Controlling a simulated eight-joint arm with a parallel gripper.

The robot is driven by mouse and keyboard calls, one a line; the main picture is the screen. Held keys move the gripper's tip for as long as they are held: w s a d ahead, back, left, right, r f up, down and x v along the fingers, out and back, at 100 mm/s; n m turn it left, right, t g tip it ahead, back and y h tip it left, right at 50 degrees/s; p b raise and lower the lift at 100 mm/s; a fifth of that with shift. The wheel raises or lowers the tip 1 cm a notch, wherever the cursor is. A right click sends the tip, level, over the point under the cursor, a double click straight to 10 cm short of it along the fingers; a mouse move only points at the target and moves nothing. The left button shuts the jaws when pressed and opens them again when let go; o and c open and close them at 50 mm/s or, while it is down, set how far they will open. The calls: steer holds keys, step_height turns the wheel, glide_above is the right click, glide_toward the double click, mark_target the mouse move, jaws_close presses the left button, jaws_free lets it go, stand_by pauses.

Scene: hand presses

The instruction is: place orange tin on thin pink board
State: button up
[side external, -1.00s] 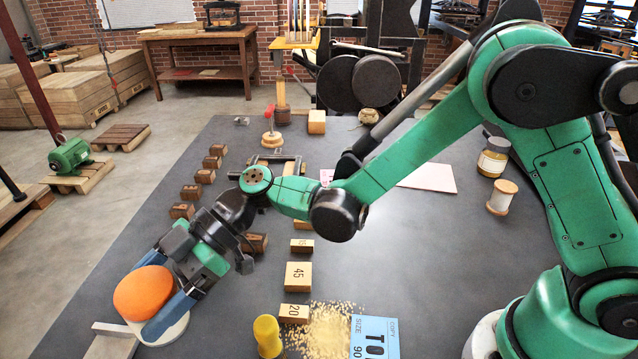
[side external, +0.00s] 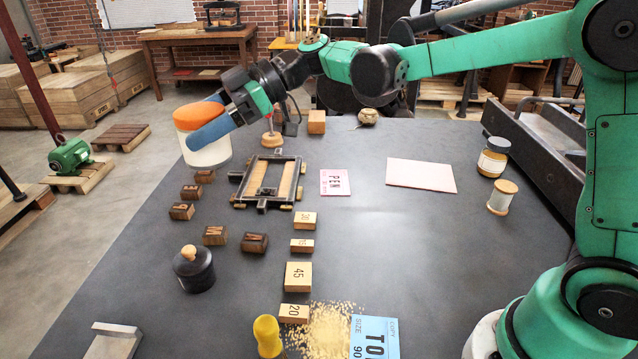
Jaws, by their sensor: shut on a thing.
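The orange tin (side external: 205,151) has an orange lid and a pale lower body. My gripper (side external: 203,124) is shut on the tin near its lid and holds it up at the upper left of the table, roughly upright. The blue fingers partly cover the tin's side. The thin pink board (side external: 421,175) lies flat and bare on the right half of the table, well to the right of the gripper. A smaller pink card with lettering (side external: 335,182) lies to its left.
A metal frame (side external: 268,181) lies between the tin and the card. A yellow-brown jar (side external: 493,157) and a thread spool (side external: 502,197) stand right of the board. Wooden letter blocks, numbered blocks and a dark lidded pot (side external: 194,269) stand left. The centre right is clear.

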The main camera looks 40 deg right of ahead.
steer(key=w+d+m+t+h, duration=0.1)
steer(key=w+d+m+t, duration=0.2)
steer(key=d, duration=0.8)
steer(key=m+t+h, duration=0.6)
steer(key=m+h, duration=0.2)
glide_above(408, 173)
step_height(408, 173, down, 15)
steer(key=shift+s+a+f, duration=0.1)
steer(key=shift+f, duration=2.2)
steer(key=shift+f, duration=0.1)
steer(key=o, duration=1.3)
steer(key=shift+o, duration=0.2)
